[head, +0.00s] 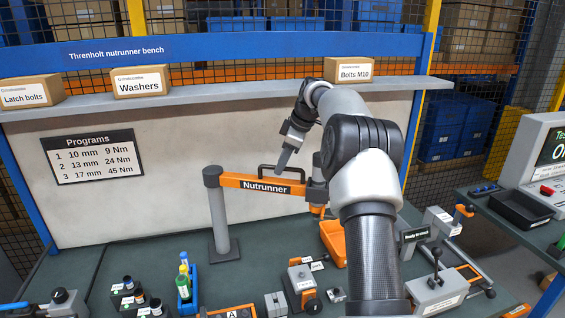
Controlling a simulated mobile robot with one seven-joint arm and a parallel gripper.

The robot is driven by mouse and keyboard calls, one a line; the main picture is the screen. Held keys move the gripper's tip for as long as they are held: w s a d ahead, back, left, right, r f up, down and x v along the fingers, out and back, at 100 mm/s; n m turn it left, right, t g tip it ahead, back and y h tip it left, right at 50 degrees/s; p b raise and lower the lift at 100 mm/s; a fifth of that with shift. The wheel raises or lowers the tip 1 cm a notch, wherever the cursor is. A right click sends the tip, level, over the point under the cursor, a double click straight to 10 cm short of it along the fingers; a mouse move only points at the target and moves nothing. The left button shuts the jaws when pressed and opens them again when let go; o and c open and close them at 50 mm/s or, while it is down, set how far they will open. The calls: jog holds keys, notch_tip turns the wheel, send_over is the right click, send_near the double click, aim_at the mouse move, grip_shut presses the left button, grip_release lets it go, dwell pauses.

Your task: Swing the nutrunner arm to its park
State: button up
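The nutrunner arm (245,184) is an orange bar labelled "Nutrunner". It runs from a grey post (220,225) on the left to a dark tool head (317,187) on the right, partly hidden behind my arm. A black handle (268,168) stands on top of the bar. My gripper (282,164) points down at the handle's right part. The fingers look close together, and I cannot tell whether they touch or grip the handle. No place marked as the park is readable.
An orange bin (333,243) sits below the tool head. A blue rack of bottles (187,283) and several small fixtures stand along the front. A lever box (436,290) is at right. A shelf with cartons (141,82) crosses the back.

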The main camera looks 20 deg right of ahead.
jog(key=v, duration=1.7)
jog(key=shift+r, duration=0.2)
jog(key=shift+s+a, duration=0.1)
jog(key=shift+s, duration=0.05)
